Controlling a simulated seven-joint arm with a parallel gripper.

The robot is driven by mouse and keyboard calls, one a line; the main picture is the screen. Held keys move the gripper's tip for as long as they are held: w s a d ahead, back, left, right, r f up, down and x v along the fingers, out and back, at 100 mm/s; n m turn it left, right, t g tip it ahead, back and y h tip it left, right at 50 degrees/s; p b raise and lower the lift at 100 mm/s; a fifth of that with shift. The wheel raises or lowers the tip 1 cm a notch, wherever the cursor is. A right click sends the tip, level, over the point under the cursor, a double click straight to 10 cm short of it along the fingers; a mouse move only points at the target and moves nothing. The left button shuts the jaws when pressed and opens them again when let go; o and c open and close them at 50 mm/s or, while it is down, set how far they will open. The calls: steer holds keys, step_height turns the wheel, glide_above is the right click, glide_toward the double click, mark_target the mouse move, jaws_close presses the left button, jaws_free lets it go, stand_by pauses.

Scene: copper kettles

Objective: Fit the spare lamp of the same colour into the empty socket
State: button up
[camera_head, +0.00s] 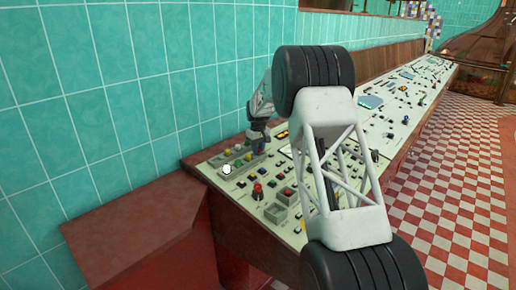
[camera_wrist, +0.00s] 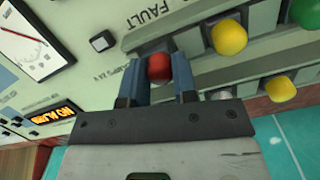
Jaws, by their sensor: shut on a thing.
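My gripper (camera_wrist: 158,64) is shut on a red lamp (camera_wrist: 158,70), held between its two blue fingers in the wrist view. In the head view my gripper (camera_head: 258,145) is over the near left part of the console, and the held lamp cannot be made out. Beside the fingers, the wrist view shows a yellow lamp (camera_wrist: 229,37) in one lamp strip and a second yellow lamp (camera_wrist: 280,88) in another. A green lamp (camera_wrist: 307,12) is cut by the frame edge. I cannot make out an empty socket; the fingers hide part of the strip.
The console (camera_head: 215,178) runs along the teal tiled wall (camera_head: 120,90). A red mushroom button (camera_head: 258,188) and a pale round knob or lamp (camera_head: 227,170) stand near my gripper. A lit orange display (camera_wrist: 52,116) and a chart recorder (camera_wrist: 25,42) are in the panel. The checkered floor is clear.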

steer(key=shift+f, duration=0.4)
steer(key=o, duration=1)
steer(key=shift+r, duration=0.15)
steer(key=shift+r, duration=3.85)
steer(key=shift+s+r, duration=0.1)
